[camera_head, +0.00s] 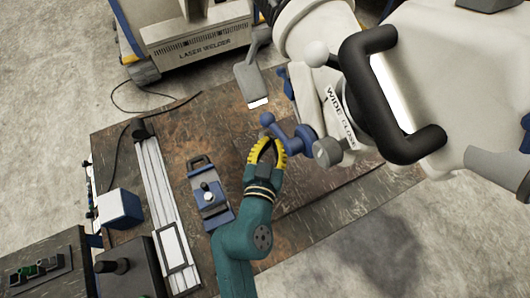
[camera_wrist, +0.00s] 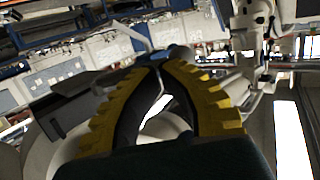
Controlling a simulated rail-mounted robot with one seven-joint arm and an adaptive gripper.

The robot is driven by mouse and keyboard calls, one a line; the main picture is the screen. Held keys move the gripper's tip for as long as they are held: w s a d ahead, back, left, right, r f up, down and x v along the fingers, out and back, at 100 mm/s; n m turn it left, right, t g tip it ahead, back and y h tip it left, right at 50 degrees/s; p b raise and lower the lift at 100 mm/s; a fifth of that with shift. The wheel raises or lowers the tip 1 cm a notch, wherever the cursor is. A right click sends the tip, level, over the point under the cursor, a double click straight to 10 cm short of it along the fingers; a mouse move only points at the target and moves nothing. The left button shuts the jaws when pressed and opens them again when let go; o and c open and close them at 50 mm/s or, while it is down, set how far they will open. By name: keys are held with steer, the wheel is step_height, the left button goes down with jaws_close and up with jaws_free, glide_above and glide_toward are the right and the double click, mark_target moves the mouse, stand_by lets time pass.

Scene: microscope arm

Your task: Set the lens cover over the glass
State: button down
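My gripper (camera_head: 267,139) has yellow ridged fingers that lean together toward their tips, just below a blue arm with a round knob (camera_head: 268,118) on the microscope's underside. In the wrist view my gripper (camera_wrist: 160,64) points at a small blue part (camera_wrist: 178,52) right at or just beyond the tips. I cannot tell whether the fingers touch it or hold it. A grey flat flap with a white end (camera_head: 252,82) hangs to the upper left of the blue knob; it may be the lens cover. The glass is not clearly visible.
The white microscope head (camera_head: 445,65) with a black handle (camera_head: 408,150) fills the upper right. A blue clamp device (camera_head: 209,198), a pale rail (camera_head: 158,200) and a blue-white box (camera_head: 119,208) stand on the brown table (camera_head: 330,205). A laser welder (camera_head: 200,45) stands behind.

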steer(key=a+b+v, duration=0.1)
steer(key=a+v, duration=0.1)
steer(key=v, duration=1.1)
steer(key=shift+s+r, duration=0.15)
steer(key=shift+r, duration=0.05)
